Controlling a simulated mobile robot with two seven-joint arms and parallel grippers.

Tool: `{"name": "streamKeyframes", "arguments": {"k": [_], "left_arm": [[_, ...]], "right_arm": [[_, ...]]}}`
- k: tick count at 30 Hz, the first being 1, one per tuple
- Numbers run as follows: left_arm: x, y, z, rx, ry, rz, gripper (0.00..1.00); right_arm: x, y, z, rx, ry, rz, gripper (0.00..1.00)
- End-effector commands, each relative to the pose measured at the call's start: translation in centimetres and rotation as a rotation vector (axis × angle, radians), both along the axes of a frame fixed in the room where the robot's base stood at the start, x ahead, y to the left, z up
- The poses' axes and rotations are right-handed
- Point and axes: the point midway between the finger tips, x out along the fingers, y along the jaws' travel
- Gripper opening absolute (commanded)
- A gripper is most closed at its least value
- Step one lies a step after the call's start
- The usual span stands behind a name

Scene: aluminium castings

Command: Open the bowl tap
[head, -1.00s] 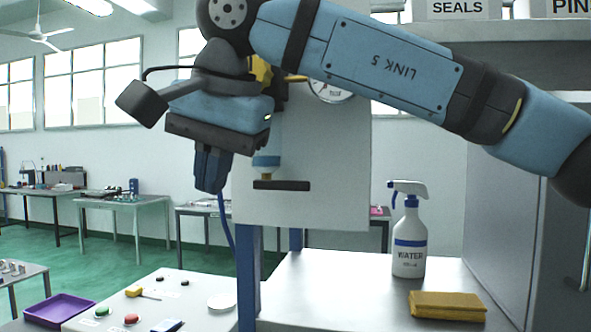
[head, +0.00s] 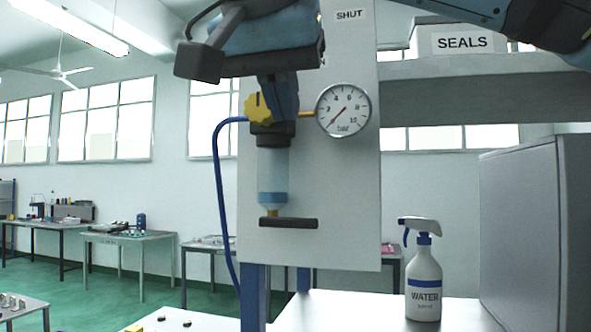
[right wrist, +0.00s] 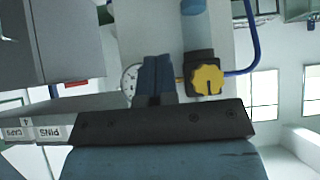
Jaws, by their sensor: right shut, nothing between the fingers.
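The bowl tap is a dark crossbar handle (head: 288,222), lying level under the clear blue-tinted bowl (head: 273,180) of the unit on the white panel. A yellow knob (head: 262,108) sits at the top of the unit; it also shows in the right wrist view (right wrist: 207,79). My right gripper (head: 287,114) is shut and empty, well above the tap, its fingers pointing down by the knob. In the right wrist view its fingers (right wrist: 157,60) lie between the gauge and the knob, apart from the knob. My left gripper is not in view.
A pressure gauge (head: 343,110) is right of the fingers, needle low. A blue hose (head: 217,190) loops down the panel's left side. A spray bottle (head: 423,285) stands on the bench near a grey cabinet (head: 535,230). Space before the tap is clear.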

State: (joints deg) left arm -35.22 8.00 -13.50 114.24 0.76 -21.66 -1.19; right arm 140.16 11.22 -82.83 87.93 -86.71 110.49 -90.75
Motion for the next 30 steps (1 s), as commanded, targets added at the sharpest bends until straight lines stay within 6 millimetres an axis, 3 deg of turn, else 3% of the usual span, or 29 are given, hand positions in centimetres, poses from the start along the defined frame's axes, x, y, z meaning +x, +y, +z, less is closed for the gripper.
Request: {"name": "streamKeyframes", "arguments": {"k": [15,21,30], "left_arm": [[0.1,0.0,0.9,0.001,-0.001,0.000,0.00],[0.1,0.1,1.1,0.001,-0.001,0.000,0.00],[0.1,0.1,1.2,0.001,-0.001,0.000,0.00]], "right_arm": [[6.5,-2.1,-6.8,0.000,0.003,-0.001,0.00],[6.5,-2.0,-9.7,-0.001,0.001,0.003,0.00],[6.5,-2.0,-10.9,0.000,0.001,0.001,0.00]]}}
